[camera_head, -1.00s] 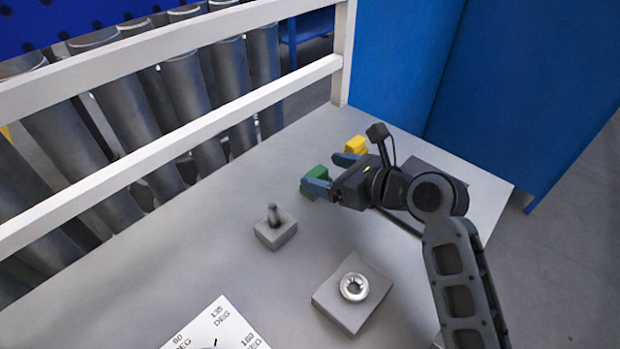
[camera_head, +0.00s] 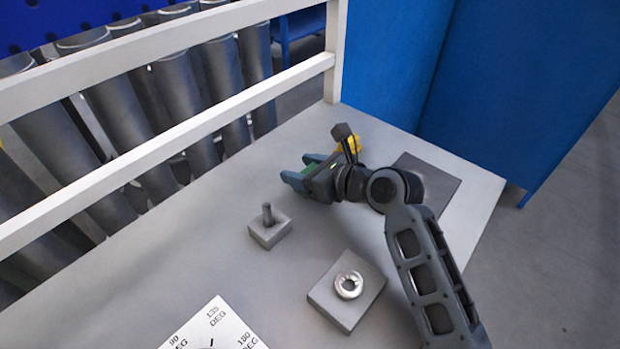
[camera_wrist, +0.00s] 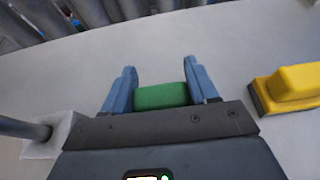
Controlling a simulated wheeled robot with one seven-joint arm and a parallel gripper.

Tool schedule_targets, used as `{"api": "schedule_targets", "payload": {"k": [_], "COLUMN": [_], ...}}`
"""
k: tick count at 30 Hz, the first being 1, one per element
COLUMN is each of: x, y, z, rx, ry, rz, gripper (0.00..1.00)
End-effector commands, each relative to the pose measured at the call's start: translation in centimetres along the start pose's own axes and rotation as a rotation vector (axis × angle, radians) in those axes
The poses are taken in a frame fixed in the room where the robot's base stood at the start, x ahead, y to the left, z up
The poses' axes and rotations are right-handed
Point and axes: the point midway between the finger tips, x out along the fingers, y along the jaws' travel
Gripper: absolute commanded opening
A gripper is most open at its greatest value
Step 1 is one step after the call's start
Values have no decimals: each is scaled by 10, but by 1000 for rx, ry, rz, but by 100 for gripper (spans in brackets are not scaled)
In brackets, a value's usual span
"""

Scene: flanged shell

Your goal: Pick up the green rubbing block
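The green rubbing block (camera_head: 309,169) is between the two blue-grey fingers of my gripper (camera_head: 300,168), low over the grey table; whether it touches the table is hard to tell. In the wrist view the green block (camera_wrist: 160,96) fills the gap between the fingers (camera_wrist: 160,80), with no clear space at either side. My gripper looks shut on it. In the head view the fingers hide much of the block.
A yellow block (camera_head: 352,144) lies behind my gripper and to the right in the wrist view (camera_wrist: 294,85). A grey base with a peg (camera_head: 269,232) and a square block with a metal ring (camera_head: 348,286) stand nearer. A printed angle card (camera_head: 213,328) lies in front. A white rail (camera_head: 200,128) borders the table.

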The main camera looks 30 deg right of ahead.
Motion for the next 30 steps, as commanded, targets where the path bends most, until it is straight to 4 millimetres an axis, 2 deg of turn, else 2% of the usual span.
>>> {"api": "schedule_targets", "payload": {"k": [1,10,20,26,29,30], "x": [0,0,-2,-10,-17,-25], "y": [0,0,0,0,0,-9], "z": [0,0,4,24,43,42], "rx": [0,0,-1,-3,-5,0], "ry": [0,0,-1,-3,-4,-3], "rz": [0,0,0,-1,1,-5], "gripper": [52,24,24,24,24,24]}}
